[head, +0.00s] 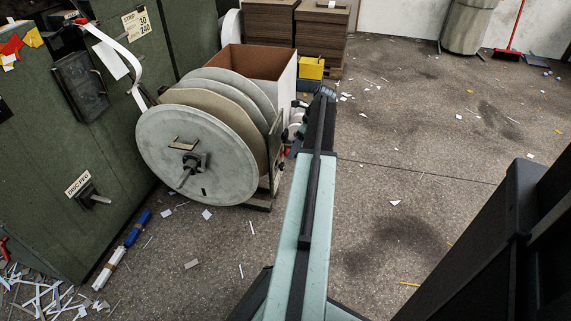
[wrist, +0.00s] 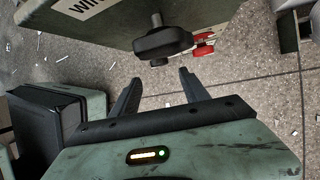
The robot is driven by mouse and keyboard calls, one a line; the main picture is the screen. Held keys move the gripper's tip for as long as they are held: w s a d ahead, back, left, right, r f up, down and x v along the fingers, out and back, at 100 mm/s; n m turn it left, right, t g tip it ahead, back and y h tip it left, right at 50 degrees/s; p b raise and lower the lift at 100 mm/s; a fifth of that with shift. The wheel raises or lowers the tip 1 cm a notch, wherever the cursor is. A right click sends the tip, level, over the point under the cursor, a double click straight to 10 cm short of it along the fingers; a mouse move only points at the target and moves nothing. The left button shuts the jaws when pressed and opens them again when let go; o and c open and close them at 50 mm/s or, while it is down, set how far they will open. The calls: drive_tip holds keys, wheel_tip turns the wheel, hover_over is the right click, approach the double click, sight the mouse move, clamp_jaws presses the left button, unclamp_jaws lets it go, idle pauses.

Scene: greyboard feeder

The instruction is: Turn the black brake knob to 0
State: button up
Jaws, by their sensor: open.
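A black knob (wrist: 162,42) with a grey stub shows in the wrist view, beside a green panel edge (wrist: 110,25) with a partly cut-off label starting "WIN". I cannot read any scale or 0 mark by it. My gripper (wrist: 160,78) is open and empty, its two dark fingers pointing at the knob. The knob lies just beyond the fingertips, roughly centred between them, with a gap visible. In the head view my arm reaches away past the reel, and neither the knob nor the gripper fingers can be clearly made out.
A large grey reel (head: 190,155) stands left of my arm, by a green machine (head: 85,130) with a peg (head: 95,196). Brown board stacks (head: 320,30) stand behind. The floor (head: 410,150) at right is mostly open, with paper scraps.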

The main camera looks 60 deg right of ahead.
sight(284, 165)
drive_tip(key=b+x, duration=0.7)
drive_tip(key=x, duration=0.1)
drive_tip(key=shift+r, duration=0.1)
clamp_jaws()
drive_tip(key=shift+s, duration=0.1)
